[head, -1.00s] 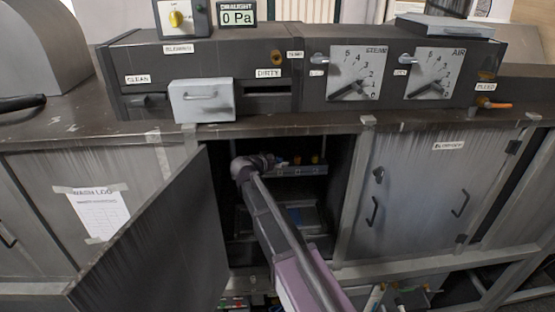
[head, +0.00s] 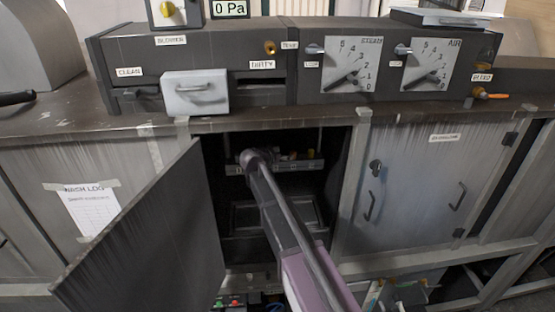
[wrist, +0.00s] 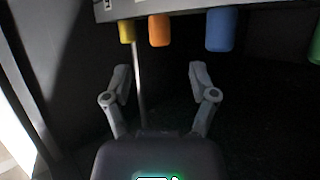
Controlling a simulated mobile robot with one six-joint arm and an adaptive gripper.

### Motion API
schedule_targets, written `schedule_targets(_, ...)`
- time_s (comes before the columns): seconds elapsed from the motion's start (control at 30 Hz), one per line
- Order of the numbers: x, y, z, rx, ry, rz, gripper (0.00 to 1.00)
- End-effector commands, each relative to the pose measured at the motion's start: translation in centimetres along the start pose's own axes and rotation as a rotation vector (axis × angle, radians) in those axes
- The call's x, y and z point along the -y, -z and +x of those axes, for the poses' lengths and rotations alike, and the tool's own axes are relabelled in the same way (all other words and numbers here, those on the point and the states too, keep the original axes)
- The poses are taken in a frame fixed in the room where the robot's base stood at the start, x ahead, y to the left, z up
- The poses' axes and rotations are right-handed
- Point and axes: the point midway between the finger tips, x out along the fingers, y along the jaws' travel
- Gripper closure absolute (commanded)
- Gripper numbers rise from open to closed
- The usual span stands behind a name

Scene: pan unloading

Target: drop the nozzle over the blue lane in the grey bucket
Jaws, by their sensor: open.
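My gripper (wrist: 160,68) is open and empty in the wrist view, its two fingers apart below a grey rail (wrist: 180,8). A blue piece (wrist: 221,30) hangs under the rail, above and right of the right finger. An orange piece (wrist: 159,30) hangs above the gap between the fingers, and a yellow one (wrist: 127,28) above the left finger. A green one (wrist: 315,45) is cut off at the right edge. In the head view my arm reaches into the open cabinet and hides the gripper. The rail (head: 308,167) shows there. I cannot make out a grey bucket.
The cabinet door (head: 160,235) stands open on the left. The cabinet's dark side walls and frame enclose my arm closely. A dim grey tray-like frame (head: 307,224) lies lower inside. A thin upright rod (wrist: 139,85) shows behind the fingers. Dials and a drawer (head: 195,93) are above.

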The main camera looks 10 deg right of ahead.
Motion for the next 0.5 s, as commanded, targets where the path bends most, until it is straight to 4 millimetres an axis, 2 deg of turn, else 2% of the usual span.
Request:
schedule_targets(0.03,0.1,-0.2,1.0,0.0,-0.001,0.001,0.25)
schedule_targets(0.2,0.1,-0.2,3.4,0.0,-0.001,-0.001,0.25)
schedule_targets(0.5,0.1,-0.1,6.5,0.0,0.0,0.0,0.25)
